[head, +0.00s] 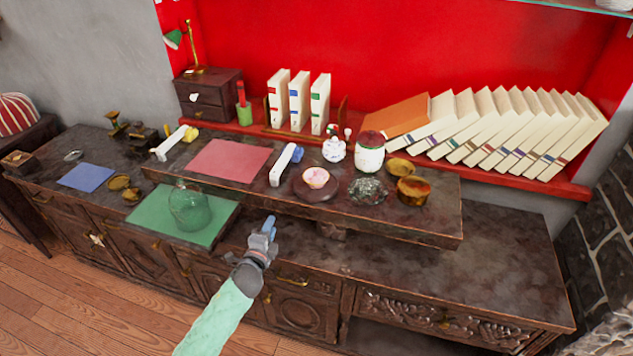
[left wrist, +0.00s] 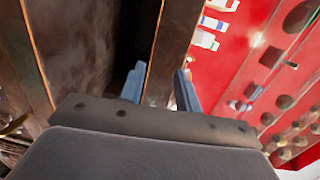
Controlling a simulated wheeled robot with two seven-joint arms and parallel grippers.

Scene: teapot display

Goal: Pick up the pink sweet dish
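The pink sweet dish (head: 316,178) is a small, round, pink dish. In the head view it sits on a dark round base (head: 314,192) on the raised dark shelf, right of a white and blue stapler-like object. My left gripper (head: 268,227) is in front of the shelf's front edge, below and left of the dish, and apart from it. In the left wrist view its two blue fingers (left wrist: 157,88) stand apart with nothing between them but the shelf edge behind. I cannot make out the dish in that view. My right gripper is in neither view.
A white teapot (head: 334,149), a red and white jar (head: 370,152), a glass ashtray (head: 367,190) and brass bowls (head: 413,190) stand close behind and right of the dish. A glass jar (head: 189,206) stands on a green mat (head: 150,214). The lower counter at right (head: 490,265) is clear.

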